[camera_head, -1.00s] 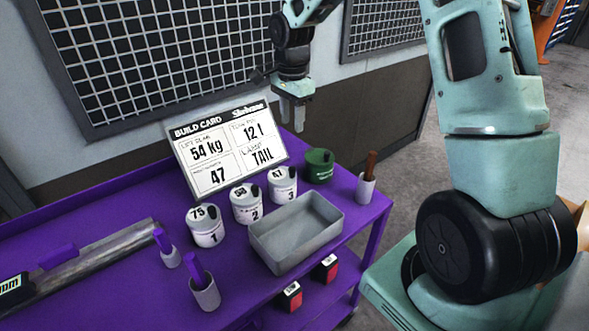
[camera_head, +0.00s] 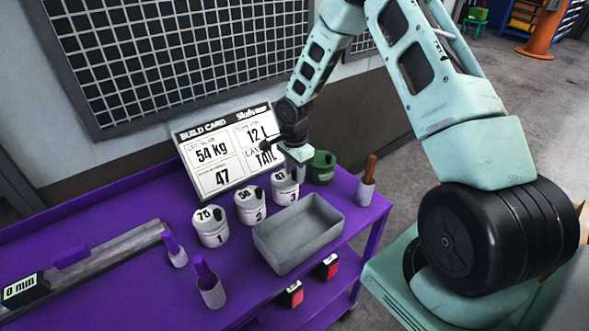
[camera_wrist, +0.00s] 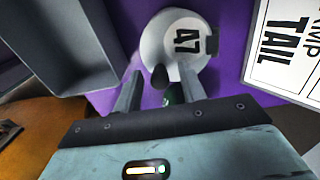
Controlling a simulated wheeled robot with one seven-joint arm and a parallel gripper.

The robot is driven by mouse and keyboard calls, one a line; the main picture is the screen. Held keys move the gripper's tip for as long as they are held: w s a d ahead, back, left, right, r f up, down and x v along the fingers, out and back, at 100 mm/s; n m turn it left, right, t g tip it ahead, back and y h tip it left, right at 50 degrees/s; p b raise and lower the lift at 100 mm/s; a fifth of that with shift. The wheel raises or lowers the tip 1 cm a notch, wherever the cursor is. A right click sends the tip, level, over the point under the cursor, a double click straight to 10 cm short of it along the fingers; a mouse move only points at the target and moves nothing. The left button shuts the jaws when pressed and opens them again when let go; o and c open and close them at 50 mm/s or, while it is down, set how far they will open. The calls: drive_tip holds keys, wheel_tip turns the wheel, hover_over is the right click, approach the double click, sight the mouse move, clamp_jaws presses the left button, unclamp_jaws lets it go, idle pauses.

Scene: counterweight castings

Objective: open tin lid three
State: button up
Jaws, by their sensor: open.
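Tin three (camera_head: 283,194) is a white tin with a lid marked 47, at the right end of a row of white tins. Its lid (camera_wrist: 180,35) fills the upper middle of the wrist view, with a black knob (camera_wrist: 160,77) at its near edge. My gripper (camera_head: 293,172) is right above this tin and partly hides it in the head view. In the wrist view my gripper (camera_wrist: 160,74) is open, one finger on each side of the knob. I cannot tell whether the fingers touch it.
Tin two (camera_head: 250,206) and tin one (camera_head: 210,228) stand to the left, and a green tin (camera_head: 321,168) close on the right. A grey tray (camera_head: 298,235) lies in front. The build card (camera_head: 222,150) stands behind. A cup with a brown handle (camera_head: 366,190) is at right.

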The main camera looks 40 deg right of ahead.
clamp_jaws()
